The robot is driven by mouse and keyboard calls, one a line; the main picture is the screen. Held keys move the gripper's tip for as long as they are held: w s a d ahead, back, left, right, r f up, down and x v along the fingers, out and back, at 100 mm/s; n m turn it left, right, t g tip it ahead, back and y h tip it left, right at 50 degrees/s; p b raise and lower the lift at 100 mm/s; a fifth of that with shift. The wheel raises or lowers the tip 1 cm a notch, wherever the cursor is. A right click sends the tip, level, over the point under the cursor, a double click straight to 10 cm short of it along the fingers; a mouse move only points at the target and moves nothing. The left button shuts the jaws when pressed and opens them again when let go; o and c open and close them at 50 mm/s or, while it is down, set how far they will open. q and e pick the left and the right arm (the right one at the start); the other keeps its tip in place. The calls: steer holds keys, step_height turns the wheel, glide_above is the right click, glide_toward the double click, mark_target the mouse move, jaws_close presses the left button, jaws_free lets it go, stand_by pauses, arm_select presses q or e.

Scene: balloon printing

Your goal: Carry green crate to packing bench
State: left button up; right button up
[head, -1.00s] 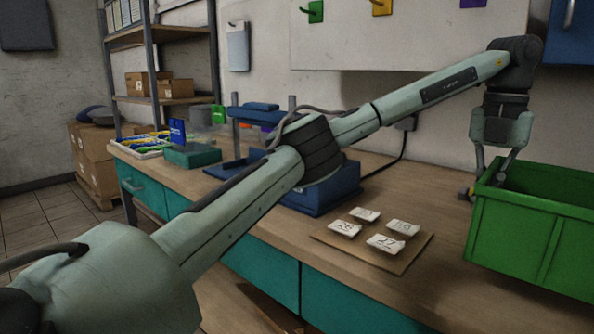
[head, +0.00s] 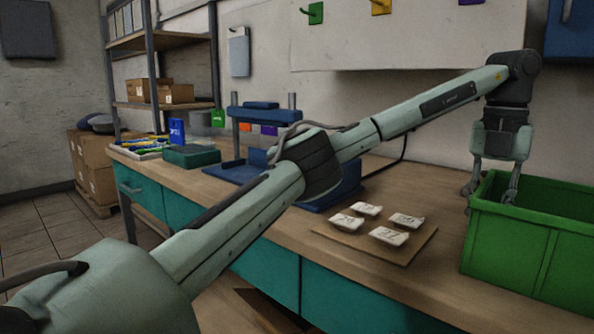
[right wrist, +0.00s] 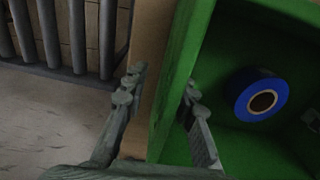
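The green crate (head: 540,245) is at the right of the head view, over the right end of the wooden packing bench (head: 430,285). It looks level and seems to rest on the bench top; its right part is out of frame. My left gripper (head: 490,200) hangs at the crate's left wall, fingers apart, one outside and one inside. In the right wrist view my right gripper (right wrist: 160,98) has its fingers spread to either side of the crate wall (right wrist: 178,85), with gaps showing. A blue roll (right wrist: 256,95) lies inside the crate.
A board with several white numbered packets (head: 390,240) lies left of the crate. A blue press (head: 325,190) and a teal box (head: 192,156) stand farther left. Dark railing bars (right wrist: 70,35) and grey floor show beyond the bench edge in the right wrist view.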

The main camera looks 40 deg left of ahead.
arm_select(q)
steer(key=shift+a, duration=0.1)
arm_select(e)
steer(key=shift+d, duration=0.1)
steer(key=shift+r, duration=0.15)
arm_select(q)
step_height(320, 180, up, 12)
arm_select(e)
step_height(320, 180, up, 12)
stand_by(0.5)
stand_by(0.4)
